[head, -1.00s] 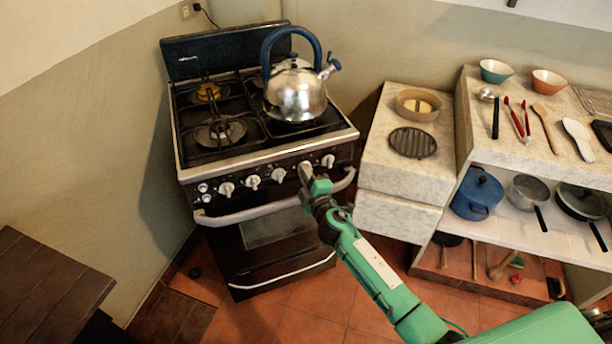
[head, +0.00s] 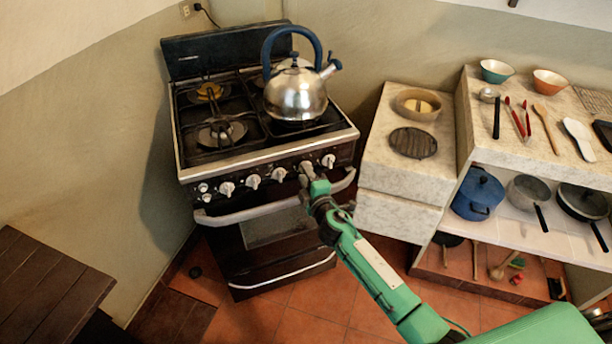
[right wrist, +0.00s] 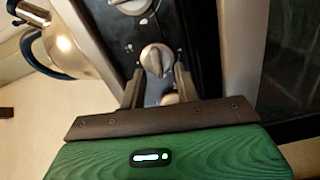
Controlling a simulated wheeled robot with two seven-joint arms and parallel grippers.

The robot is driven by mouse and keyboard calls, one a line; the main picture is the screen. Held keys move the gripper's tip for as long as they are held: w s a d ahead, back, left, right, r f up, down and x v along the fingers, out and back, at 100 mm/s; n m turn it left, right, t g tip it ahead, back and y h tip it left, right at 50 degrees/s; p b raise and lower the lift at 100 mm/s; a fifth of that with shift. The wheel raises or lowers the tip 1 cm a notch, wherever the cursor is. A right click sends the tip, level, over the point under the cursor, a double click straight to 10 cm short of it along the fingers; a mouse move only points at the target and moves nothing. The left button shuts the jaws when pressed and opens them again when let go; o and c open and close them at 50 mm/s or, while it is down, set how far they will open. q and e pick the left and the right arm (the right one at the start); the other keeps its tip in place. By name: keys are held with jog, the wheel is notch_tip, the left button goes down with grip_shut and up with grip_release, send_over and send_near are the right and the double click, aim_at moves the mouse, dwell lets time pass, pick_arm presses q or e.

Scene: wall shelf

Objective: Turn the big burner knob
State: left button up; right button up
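The stove (head: 262,160) has a row of white knobs along its front panel. My right gripper (head: 311,180) is at the knob (head: 306,168) second from the right. In the right wrist view this knob (right wrist: 156,60) lies between the two fingertips of my right gripper (right wrist: 158,76), with gaps visible on its sides. The fingers are apart. Another pale round part shows deeper between the fingers, too covered to identify. I cannot tell from the frames which knob is the big burner's. My left gripper is not in view.
A steel kettle (head: 296,94) stands on the front right burner. The oven handle (head: 250,212) runs just below the knobs. The rightmost knob (head: 328,160) is close beside my gripper. A stone counter (head: 385,174) stands to the right, and a wooden surface (head: 45,290) at lower left.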

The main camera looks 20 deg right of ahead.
jog(key=shift+s, duration=0.6)
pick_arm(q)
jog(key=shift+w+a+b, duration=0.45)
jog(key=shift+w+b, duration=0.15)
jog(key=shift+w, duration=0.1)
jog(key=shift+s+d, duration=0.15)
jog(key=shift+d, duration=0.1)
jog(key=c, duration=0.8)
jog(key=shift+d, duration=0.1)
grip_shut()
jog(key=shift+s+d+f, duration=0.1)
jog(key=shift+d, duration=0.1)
pick_arm(e)
jog(key=s+d, duration=0.1)
jog(key=s, duration=1.1)
jog(key=shift+s+d, duration=0.25)
jog(key=shift+d, duration=0.05)
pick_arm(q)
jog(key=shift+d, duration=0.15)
